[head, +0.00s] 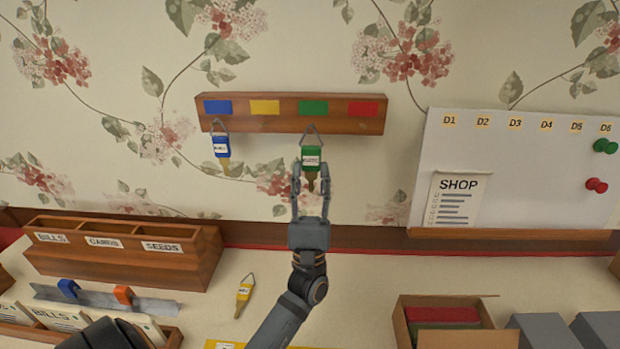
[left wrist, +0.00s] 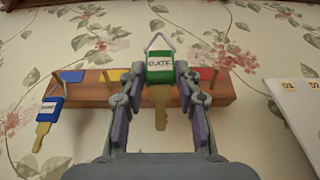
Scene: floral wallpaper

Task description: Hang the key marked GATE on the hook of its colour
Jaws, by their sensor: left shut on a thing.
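The green-tagged key marked GATE (head: 311,154) hangs upright with its wire loop up, in front of the wall. My left gripper (head: 311,172) is shut on its tag; the left wrist view shows the tag (left wrist: 160,68) between the fingertips (left wrist: 160,74). The wooden hook rail (head: 290,121) carries blue, yellow, green (head: 313,107) and red colour patches. The loop's top is at the rail's lower edge, below the green patch. I cannot tell whether it is on the hook. In the wrist view the key hides the green patch. My right gripper is not in view.
A blue-tagged key (head: 221,147) hangs below the blue patch. A yellow-tagged key (head: 243,295) lies on the table. A wooden sorter (head: 120,262) stands left, an open cardboard box (head: 400,330) front right, and a whiteboard (head: 530,160) is at the right.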

